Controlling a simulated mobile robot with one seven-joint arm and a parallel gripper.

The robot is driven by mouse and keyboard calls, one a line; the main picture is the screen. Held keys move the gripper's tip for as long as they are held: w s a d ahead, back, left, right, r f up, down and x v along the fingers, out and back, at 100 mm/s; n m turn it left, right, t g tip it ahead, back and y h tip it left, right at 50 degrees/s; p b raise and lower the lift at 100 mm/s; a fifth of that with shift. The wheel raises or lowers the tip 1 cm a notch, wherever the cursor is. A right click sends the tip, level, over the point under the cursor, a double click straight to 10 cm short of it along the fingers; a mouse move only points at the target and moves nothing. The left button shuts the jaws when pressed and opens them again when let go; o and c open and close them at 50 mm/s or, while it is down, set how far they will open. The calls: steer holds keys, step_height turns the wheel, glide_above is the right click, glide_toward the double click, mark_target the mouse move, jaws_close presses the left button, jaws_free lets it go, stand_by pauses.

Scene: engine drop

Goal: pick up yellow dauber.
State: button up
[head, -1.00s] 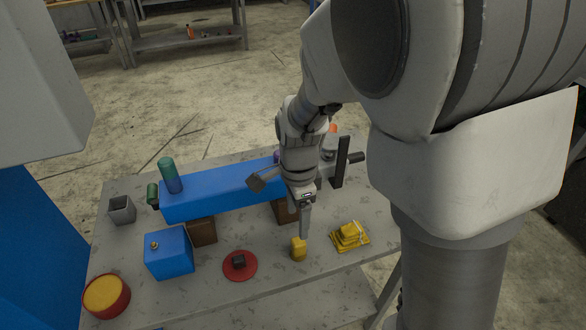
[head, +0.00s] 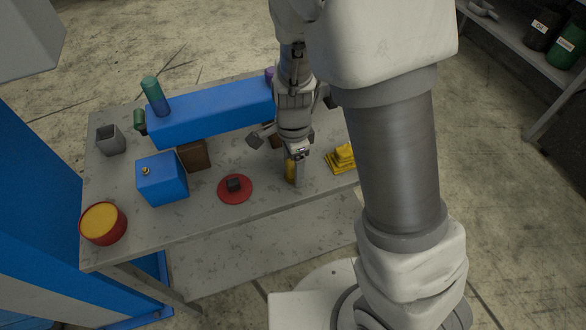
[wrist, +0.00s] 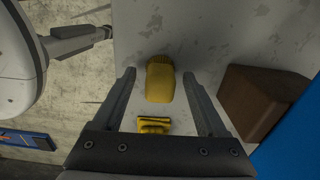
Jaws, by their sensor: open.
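The yellow dauber (head: 290,171) stands on the grey table, partly hidden behind my gripper (head: 296,180) in the head view. In the wrist view the yellow dauber (wrist: 160,80) lies between the two fingers of my gripper (wrist: 160,85), nearer their tips. The fingers are spread wide, with a gap on both sides of the dauber, and nothing is held. I cannot tell how high the fingertips are above the table.
A stepped yellow piece (head: 341,158) is right of the dauber. A red disc (head: 236,194) with a dark block is to the left. A blue box (head: 162,180), a red-and-yellow round container (head: 103,223) and a long blue block (head: 210,120) share the table (head: 215,222).

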jaws_close()
steer(key=shift+r, duration=0.15)
step_height(320, 180, up, 5)
steer(key=shift+f+p, duration=0.15)
steer(key=shift+p, duration=0.65)
steer(key=s+d+r+p, duration=0.2)
steer(key=s+d+r, duration=0.4)
steer(key=s, duration=0.3)
steer(key=shift+d, duration=0.65)
steer(key=c, duration=0.8)
jaws_free()
jaws_close()
